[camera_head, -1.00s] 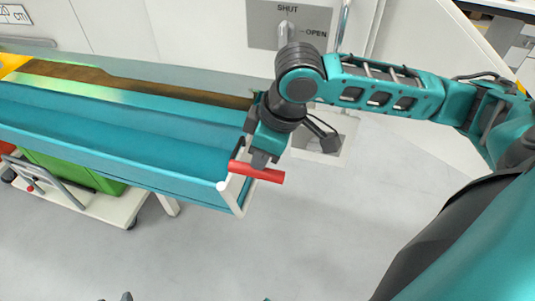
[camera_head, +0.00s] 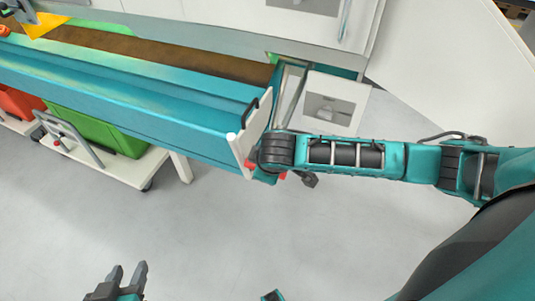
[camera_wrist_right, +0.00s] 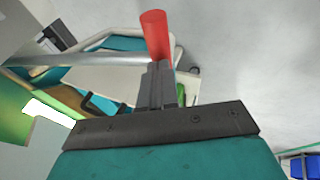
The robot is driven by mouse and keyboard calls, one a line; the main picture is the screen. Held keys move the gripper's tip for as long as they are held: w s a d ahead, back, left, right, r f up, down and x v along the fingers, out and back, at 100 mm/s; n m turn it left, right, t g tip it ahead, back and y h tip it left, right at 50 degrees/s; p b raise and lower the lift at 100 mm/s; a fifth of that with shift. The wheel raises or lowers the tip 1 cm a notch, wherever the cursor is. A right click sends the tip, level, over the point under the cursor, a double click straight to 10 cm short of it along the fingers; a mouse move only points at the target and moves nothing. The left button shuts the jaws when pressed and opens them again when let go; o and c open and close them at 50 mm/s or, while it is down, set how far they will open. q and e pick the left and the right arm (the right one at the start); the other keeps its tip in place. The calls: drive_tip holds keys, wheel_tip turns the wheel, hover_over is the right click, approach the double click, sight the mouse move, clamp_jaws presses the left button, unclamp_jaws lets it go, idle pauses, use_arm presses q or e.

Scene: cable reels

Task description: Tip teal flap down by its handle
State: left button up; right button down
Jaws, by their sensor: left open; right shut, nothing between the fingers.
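The long teal flap (camera_head: 110,105) runs along the front of the bench, with a white plate (camera_head: 248,135) at its right end. Its red handle shows only in bits (camera_head: 283,176) behind my right wrist in the head view. In the right wrist view the red handle (camera_wrist_right: 156,36) stands just past the fingertips of my right gripper (camera_wrist_right: 155,72). The fingers are shut with nothing between them; I cannot tell whether they touch the handle. In the head view my right fingers are hidden. My left gripper (camera_head: 128,270) is open and empty at the bottom, away from the flap.
A white cart (camera_head: 105,172) with a green bin (camera_head: 95,132) stands under the flap at the left. A brown channel (camera_head: 150,55) lies behind the flap. A black pull (camera_head: 250,110) sits by the white end plate. The grey floor in front is clear.

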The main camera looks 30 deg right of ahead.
use_arm(q)
wheel_tip(320, 180, down, 7)
drive_tip(key=b, duration=0.6)
drive_tip(key=shift+s+r, duration=0.15)
drive_tip(key=shift+s, duration=0.15)
use_arm(e)
drive_tip(key=w+d+f+t+h, duration=0.1)
drive_tip(key=f, duration=0.5)
drive_tip(key=w+d+f, duration=0.1)
drive_tip(key=d+f, duration=0.1)
drive_tip(key=f, duration=0.5)
drive_tip(key=shift+w+t+h, duration=0.25)
drive_tip(key=shift+t+h, duration=0.15)
drive_tip(key=shift+d+f, duration=0.15)
use_arm(q)
drive_tip(key=shift+r, duration=0.1)
